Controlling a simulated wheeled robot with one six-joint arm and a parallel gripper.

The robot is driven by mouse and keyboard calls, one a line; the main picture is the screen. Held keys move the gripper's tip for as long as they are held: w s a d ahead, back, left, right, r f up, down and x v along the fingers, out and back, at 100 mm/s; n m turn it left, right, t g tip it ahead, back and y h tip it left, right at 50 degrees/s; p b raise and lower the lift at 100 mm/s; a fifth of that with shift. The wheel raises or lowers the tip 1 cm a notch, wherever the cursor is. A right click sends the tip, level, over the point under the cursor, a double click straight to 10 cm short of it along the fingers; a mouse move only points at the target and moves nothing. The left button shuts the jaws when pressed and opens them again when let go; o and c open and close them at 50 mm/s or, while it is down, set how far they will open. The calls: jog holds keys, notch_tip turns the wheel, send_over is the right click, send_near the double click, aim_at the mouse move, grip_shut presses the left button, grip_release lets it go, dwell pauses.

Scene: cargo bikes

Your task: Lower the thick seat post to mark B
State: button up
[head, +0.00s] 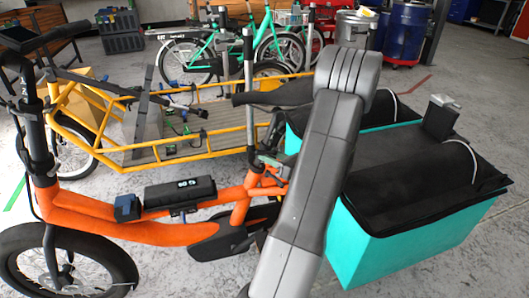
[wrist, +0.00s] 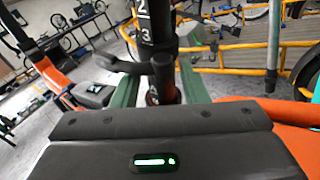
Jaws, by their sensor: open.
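A thick black seat post (wrist: 153,22) with white marks 2 and 3 stands upright in the middle of the wrist view. A dark clamp collar with a lever (wrist: 119,63) sits below the 3, the lever sticking out to the left. My gripper (wrist: 158,74) is open, its green fingers either side of the lower post; I cannot tell whether they touch it. There the orange bike (head: 110,223) stands in front with a black saddle (head: 272,94), partly covered by my arm. I see no mark B.
A yellow-framed cargo bike (head: 185,155) stands close behind the orange one. Teal cargo boxes with black lids (head: 365,235) are at the right.

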jog(key=p+v, duration=0.1)
jog(key=v, duration=0.9)
jog(key=shift+d, duration=0.2)
jog(key=b+x, duration=0.2)
jog(key=x, duration=1.2)
jog(key=shift+s, duration=0.1)
jog(key=shift+d+r, duration=0.1)
jog(key=shift+r, duration=0.1)
